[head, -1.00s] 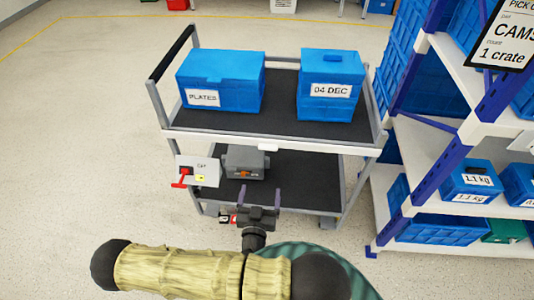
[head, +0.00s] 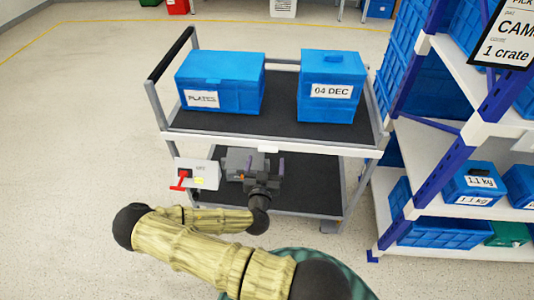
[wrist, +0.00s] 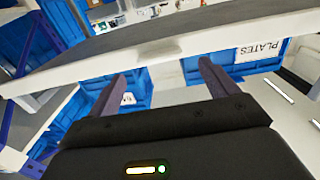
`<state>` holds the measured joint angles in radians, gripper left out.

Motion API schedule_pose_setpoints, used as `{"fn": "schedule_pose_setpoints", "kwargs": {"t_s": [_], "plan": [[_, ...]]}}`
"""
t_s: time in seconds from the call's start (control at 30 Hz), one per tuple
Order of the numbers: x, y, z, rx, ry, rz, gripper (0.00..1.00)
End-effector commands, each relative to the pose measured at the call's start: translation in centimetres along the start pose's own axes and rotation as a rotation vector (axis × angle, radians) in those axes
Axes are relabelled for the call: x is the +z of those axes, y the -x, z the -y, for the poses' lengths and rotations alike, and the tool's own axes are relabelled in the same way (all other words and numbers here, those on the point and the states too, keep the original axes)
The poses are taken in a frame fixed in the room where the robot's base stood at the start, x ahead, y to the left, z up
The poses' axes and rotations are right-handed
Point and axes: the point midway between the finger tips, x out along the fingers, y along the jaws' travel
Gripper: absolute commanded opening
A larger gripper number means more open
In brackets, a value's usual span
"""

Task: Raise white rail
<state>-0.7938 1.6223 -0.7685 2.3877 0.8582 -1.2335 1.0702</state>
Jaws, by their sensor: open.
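The white rail (head: 215,138) runs along the front edge of the cart's upper deck. In the wrist view it crosses ahead of the fingers as a wide white bar (wrist: 100,62). A light control box (head: 205,173) with a red handle (head: 180,180) hangs at the cart's left front, below the rail. My gripper (head: 262,169) is open and empty, in front of the lower deck and below the rail in the picture. Its two fingers also show in the wrist view (wrist: 162,74), apart, with nothing between them. Contact with the rail cannot be told.
Blue boxes, one marked PLATES (head: 220,82) and one marked 04 DEC (head: 332,87), stand on the upper deck. A rack (head: 440,185) stands close at right. Floor is clear at left.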

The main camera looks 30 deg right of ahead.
Motion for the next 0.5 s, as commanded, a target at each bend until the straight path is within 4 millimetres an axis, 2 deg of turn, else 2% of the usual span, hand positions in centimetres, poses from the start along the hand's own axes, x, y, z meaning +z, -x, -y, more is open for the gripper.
{"fn": "schedule_pose_setpoints", "kwargs": {"t_s": [0.1,0.23,0.5], "plan": [[-0.1,-2.1,-0.1,0.0,0.002,-0.001,0.85],[0.0,-3.8,0.0,0.0,0.001,-0.001,0.85],[0.0,-4.7,0.0,-0.001,0.002,0.001,0.85]]}}
